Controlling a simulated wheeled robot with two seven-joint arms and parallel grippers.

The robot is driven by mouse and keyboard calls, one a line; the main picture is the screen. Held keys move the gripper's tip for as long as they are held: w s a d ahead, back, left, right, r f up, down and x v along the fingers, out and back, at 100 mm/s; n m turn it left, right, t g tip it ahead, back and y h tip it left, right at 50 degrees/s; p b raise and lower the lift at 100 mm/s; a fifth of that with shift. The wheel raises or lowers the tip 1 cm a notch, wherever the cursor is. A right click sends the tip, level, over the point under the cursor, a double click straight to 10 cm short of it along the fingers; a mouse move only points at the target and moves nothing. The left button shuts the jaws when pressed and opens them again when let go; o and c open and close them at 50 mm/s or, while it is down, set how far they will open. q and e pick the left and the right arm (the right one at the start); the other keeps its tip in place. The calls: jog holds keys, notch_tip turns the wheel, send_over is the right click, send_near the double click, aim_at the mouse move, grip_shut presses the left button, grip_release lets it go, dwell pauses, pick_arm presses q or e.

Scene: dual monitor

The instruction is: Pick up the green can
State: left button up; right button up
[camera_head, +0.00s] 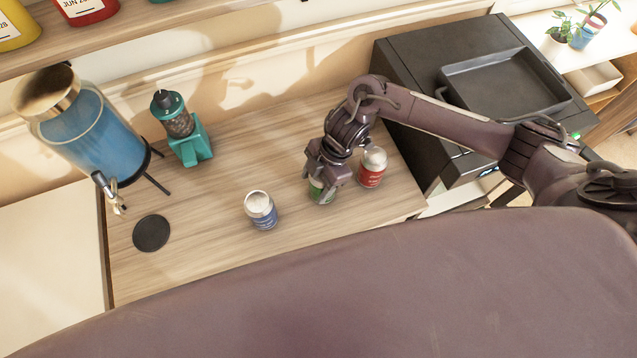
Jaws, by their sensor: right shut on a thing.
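The green can (315,189) stands on the wooden counter (200,250), between a blue can and a red can. My right gripper (322,195) reaches down over it from above and is shut on it. I cannot tell whether the can touches the counter or is slightly raised. My left gripper is not in view.
The blue can (262,212) stands to the left, and the red can (372,169) close on the right. A drink dispenser (95,125), teal grinder (190,140) and black coaster (151,233) are at left. A black appliance (415,110) with a tray (505,82) stands right.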

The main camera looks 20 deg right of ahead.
jog(key=shift+c, duration=1.2)
jog(key=shift+w, duration=0.1)
jog(key=shift+r, duration=0.15)
jog(key=shift+r, duration=0.25)
notch_tip(320, 180, up, 8)
jog(key=shift+r+b, duration=0.25)
jog(key=shift+b, duration=0.3)
notch_tip(320, 180, up, 11)
jog(key=p, duration=0.1)
jog(key=shift+f, duration=0.15)
